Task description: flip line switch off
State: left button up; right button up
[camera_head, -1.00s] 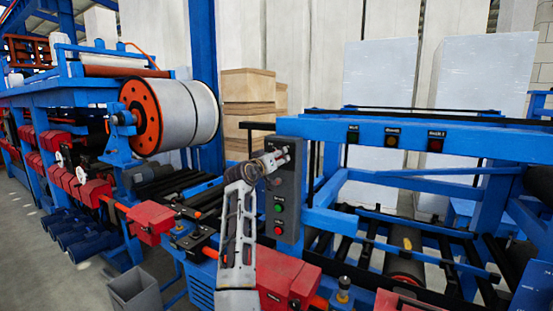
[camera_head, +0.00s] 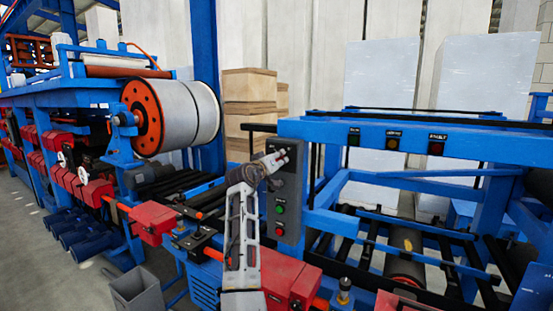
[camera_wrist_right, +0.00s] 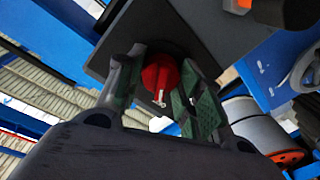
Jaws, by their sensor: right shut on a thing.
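The grey control panel (camera_head: 290,195) stands upright at the near end of the blue frame, with a green button (camera_head: 279,209) and a red button (camera_head: 279,231) low on its face. My right gripper (camera_head: 277,160) is at the top of this panel and covers the switch there in the head view. In the right wrist view the line switch is a round red knob (camera_wrist_right: 158,72) with a small pale mark, on a dark plate. My right gripper's fingers (camera_wrist_right: 160,90) are on either side of the knob and shut on it. My left gripper is not in view.
The blue frame (camera_head: 420,135) with rollers fills the right side. A large grey roll (camera_head: 185,115) with an orange end is to the left. Red boxes (camera_head: 285,280) lie below the panel, close to my right arm. A grey bin (camera_head: 138,292) stands on the floor.

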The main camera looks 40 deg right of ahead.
jog(key=shift+n+p, duration=0.65)
jog(key=shift+n, duration=0.25)
jog(key=o, duration=1)
jog(key=shift+a, duration=0.1)
jog(key=v, duration=0.7)
jog(key=shift+s+a, duration=0.1)
jog(key=shift+a, duration=0.1)
jog(key=shift+r, duration=0.1)
